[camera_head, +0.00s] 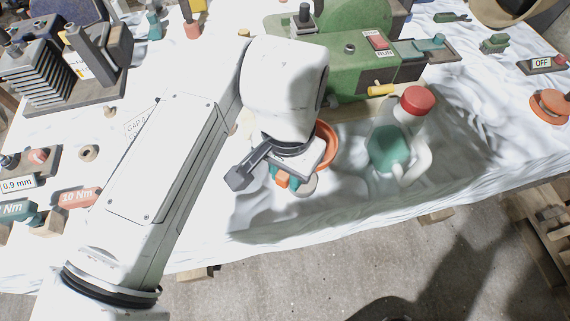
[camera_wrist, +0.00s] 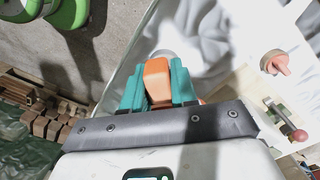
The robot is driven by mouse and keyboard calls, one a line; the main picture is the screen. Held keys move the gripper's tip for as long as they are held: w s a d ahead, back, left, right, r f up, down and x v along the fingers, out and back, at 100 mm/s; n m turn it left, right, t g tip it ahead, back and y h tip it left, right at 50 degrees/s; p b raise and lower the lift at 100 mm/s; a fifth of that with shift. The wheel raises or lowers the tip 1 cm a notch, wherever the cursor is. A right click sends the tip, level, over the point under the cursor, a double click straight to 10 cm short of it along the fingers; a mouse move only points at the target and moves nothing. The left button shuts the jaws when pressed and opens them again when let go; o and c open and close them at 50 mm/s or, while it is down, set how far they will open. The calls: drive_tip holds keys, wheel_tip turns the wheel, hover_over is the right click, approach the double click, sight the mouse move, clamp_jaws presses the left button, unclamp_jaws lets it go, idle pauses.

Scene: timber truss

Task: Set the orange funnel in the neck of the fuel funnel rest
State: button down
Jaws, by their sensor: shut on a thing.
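The orange funnel (camera_head: 328,146) shows in the head view as a curved orange rim partly hidden behind my wrist. My gripper (camera_head: 281,180) is low over the white-draped table, with its teal fingers closed on an orange tab of the funnel. In the wrist view the orange tab (camera_wrist: 157,80) sits between the teal fingers of my gripper (camera_wrist: 158,84). A pale grey round part (camera_head: 306,186) shows just beside the fingers; it may be the fuel funnel rest, but its neck is hidden. I cannot tell whether the funnel touches it.
A white jug with a red cap (camera_head: 417,100) and teal side stands right of my gripper. A green machine (camera_head: 350,70) with a yellow lever (camera_head: 382,90) stands behind. The table's front edge is close below my gripper. Rumpled cloth right of the jug is clear.

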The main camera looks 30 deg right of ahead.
drive_tip(key=shift+s+f+b, duration=0.1)
drive_tip(key=shift+f+b, duration=1.65)
drive_tip(key=shift+f, duration=1.1)
drive_tip(key=shift+f+b, duration=0.65)
drive_tip(key=shift+f, duration=0.55)
drive_tip(key=c, duration=0.8)
unclamp_jaws()
drive_tip(key=shift+r, duration=0.1)
wheel_tip(320, 180, up, 11)
drive_tip(key=shift+f, duration=0.1)
